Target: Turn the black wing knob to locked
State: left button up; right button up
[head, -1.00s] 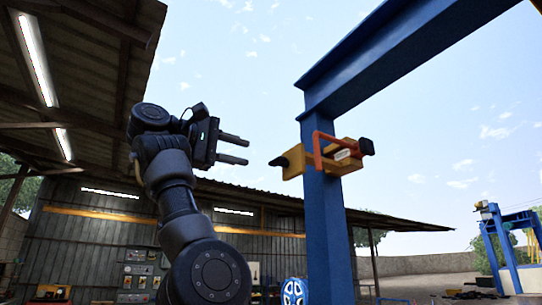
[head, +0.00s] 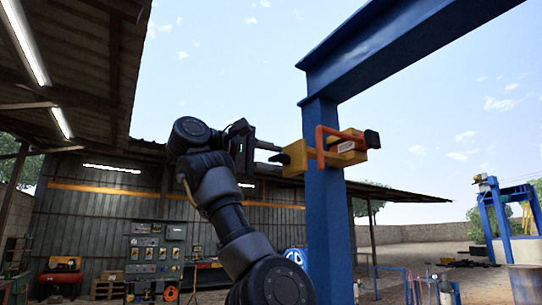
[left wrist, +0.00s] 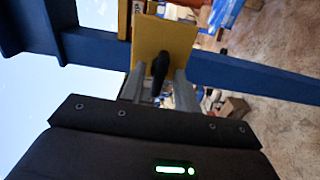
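The black wing knob (head: 283,157) sits on the left end of a yellow box (head: 297,156) on the blue post. In the left wrist view the knob (left wrist: 160,72) stands out from a yellow plate (left wrist: 178,38), its long side pointing roughly toward my wrist. My left gripper (head: 276,152) is at the knob, coming from the left. In the left wrist view its two grey fingers (left wrist: 160,88) are apart, one on each side of the knob, with gaps visible. Whether the fingertips touch the plate is unclear. My right gripper is in neither view.
The blue post (head: 327,235) carries a blue beam (head: 405,50) overhead. An orange handle (head: 320,145) and a black end piece (head: 372,139) are on the yellow assembly. A shed (head: 95,210) stands behind at left. Open air surrounds the left arm.

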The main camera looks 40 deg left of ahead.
pick_arm(q)
grip_shut()
jog(key=shift+f+m+b, duration=0.2)
jog(key=shift+m+b, duration=0.7)
jog(key=shift+b, duration=0.15)
jog(key=shift+m+b, duration=0.7)
jog(key=shift+m, duration=0.1)
jog(key=m+b, duration=0.2)
jog(key=m, duration=0.1)
jog(key=shift+m, duration=0.4)
jog(key=m+b, duration=0.2)
jog(key=m, duration=0.3)
jog(key=shift+b, duration=0.35)
jog(key=m+b, duration=0.1)
jog(key=m, duration=0.4)
jog(key=shift+r, duration=0.1)
jog(key=shift+m, duration=0.4)
jog(key=shift+o, duration=0.4)
grip_release()
jog(key=shift+r, duration=0.1)
